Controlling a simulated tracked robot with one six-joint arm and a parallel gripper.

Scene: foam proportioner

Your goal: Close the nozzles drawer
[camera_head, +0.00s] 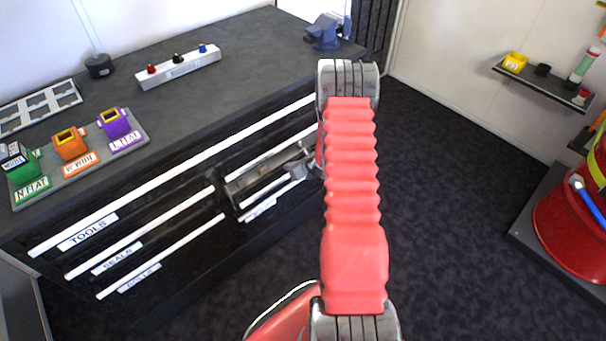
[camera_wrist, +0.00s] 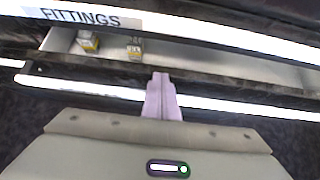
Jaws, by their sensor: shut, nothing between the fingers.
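In the wrist view an open drawer (camera_wrist: 230,68) shows below a front labelled FITTINGS. Its light inside holds two small yellow-and-white items (camera_wrist: 88,41), and a white strip (camera_wrist: 240,105) runs along its front edge. No NOZZLES label can be read. My gripper (camera_wrist: 162,76) is shut and empty, its narrow pale fingers together in front of that strip, overlapping it near the middle. I cannot tell whether they touch the drawer.
The dark workbench (camera_head: 240,70) carries a nozzle rack (camera_head: 80,160), a white block with coloured knobs (camera_head: 180,68) and a blue vise (camera_head: 325,32). The left drawers, including TOOLS (camera_head: 85,232), look shut. A red reel (camera_head: 570,235) stands right; the floor between is clear.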

